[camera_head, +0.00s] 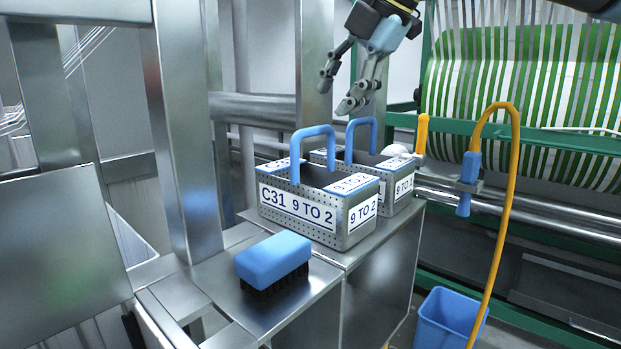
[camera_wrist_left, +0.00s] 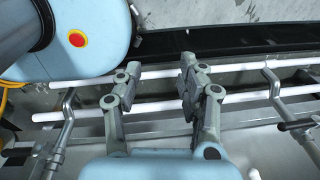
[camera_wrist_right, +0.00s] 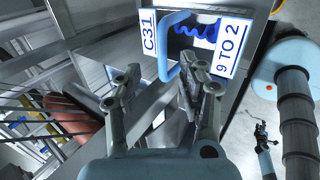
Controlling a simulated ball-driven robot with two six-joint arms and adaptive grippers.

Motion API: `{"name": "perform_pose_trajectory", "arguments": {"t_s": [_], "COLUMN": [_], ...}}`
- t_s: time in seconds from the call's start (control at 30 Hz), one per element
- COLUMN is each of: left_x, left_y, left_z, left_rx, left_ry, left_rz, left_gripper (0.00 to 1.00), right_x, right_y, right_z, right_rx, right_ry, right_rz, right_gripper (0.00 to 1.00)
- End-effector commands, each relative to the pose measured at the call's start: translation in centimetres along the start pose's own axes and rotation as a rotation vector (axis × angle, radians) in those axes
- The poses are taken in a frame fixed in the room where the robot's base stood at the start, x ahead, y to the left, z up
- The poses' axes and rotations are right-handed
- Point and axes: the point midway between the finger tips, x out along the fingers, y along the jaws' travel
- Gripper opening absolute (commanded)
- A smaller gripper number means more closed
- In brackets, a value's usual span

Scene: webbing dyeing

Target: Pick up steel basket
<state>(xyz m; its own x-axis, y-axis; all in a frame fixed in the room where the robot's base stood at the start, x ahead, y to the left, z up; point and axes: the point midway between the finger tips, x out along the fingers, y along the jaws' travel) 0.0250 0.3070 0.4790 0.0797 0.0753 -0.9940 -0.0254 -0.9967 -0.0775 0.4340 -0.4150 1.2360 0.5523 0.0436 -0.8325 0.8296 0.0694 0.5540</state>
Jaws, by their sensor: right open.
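The front steel basket (camera_head: 291,223), a perforated box labelled "C31 9 TO 2" with a blue handle (camera_head: 312,131), stands upright on a steel table. A second steel basket (camera_head: 404,193), also with a blue handle (camera_head: 361,124), stands behind it, partly hidden. My right gripper (camera_head: 337,95) is open and empty above the baskets, apart from the handles. In the right wrist view, a blue handle and a basket's labels (camera_wrist_right: 233,47) show just beyond the open fingers (camera_wrist_right: 162,66). My left gripper (camera_wrist_left: 160,68) is open and empty in the left wrist view, over metal rails.
A blue brush (camera_head: 273,260) lies on the table in front of the baskets. A yellow hose (camera_head: 513,190) and a blue bin (camera_head: 449,320) are to the right. A machine with green and white webbing (camera_head: 530,100) stands behind. Steel posts (camera_head: 183,130) rise at left.

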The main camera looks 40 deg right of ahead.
Motion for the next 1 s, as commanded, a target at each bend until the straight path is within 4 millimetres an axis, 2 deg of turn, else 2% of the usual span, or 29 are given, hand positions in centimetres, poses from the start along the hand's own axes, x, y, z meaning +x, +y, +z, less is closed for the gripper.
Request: {"name": "perform_pose_trajectory", "arguments": {"t_s": [0.03,0.13,0.3,0.53,0.87,1.0], "left_x": [-0.9,-1.8,-2.8,-3.0,-3.8,-3.8], "left_y": [-0.1,-0.1,-0.2,-0.2,-0.2,-0.1], "left_z": [0.3,0.6,-0.4,-1.9,-1.5,-1.2], "left_rx": [0.0,0.0,-0.001,-0.002,-0.002,-0.002], "left_ry": [-0.006,-0.01,0.002,0.026,0.018,0.015], "left_rz": [0.0,0.0,0.0,0.0,0.001,0.002], "left_gripper": [0.4,0.4,0.4,0.4,0.4,0.4], "right_x": [0.0,0.8,2.0,2.8,5.8,7.3], "right_y": [0.4,0.4,0.2,0.1,-0.4,-0.4], "right_z": [-0.1,-0.1,-0.1,-0.2,-1.6,-1.4], "right_rx": [0.003,0.001,0.002,0.004,0.006,0.005], "right_ry": [0.011,0.01,0.007,0.003,0.008,0.004], "right_rz": [0.006,0.007,0.005,0.004,0.004,0.003], "right_gripper": [0.41,0.41,0.41,0.41,0.41,0.41]}}
